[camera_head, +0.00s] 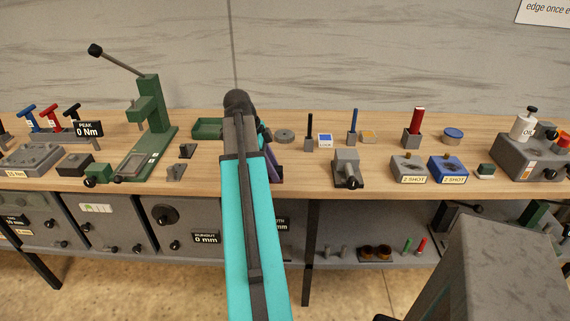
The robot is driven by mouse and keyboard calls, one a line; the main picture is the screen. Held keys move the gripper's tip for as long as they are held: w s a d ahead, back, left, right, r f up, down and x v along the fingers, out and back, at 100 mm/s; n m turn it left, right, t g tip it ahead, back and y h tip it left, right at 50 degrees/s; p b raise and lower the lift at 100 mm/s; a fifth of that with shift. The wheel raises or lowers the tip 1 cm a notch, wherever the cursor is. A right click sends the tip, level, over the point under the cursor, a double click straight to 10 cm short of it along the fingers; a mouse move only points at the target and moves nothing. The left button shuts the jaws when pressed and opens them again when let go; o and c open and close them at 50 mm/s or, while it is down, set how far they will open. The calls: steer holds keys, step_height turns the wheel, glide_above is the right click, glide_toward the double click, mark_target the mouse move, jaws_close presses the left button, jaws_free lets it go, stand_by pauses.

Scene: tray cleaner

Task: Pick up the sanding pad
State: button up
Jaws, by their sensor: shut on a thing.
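My arm, in teal and dark grey, reaches from the bottom of the picture up over the workbench. Its far end is a dark rounded joint. My gripper's jaws are hidden behind the arm, so I cannot see the fingertips or anything between them. I cannot pick out the sanding pad for certain. A purple piece (274,165) shows partly beside the arm's right edge, and I cannot tell what it belongs to. A small green-topped block (485,171) stands on the bench at the right.
The wooden workbench (215,165) is crowded. A green lever press (150,125) stands left of my arm. A grey vise-like block (347,168), a grey block (409,169) and a blue block (447,168) stand to the right. An oil bottle (524,125) is at the far right.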

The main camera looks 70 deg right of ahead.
steer(key=a, duration=0.2)
steer(key=w+a, duration=0.1)
steer(key=a, duration=0.1)
steer(key=shift+w+r+b, duration=0.2)
steer(key=shift+b, duration=0.15)
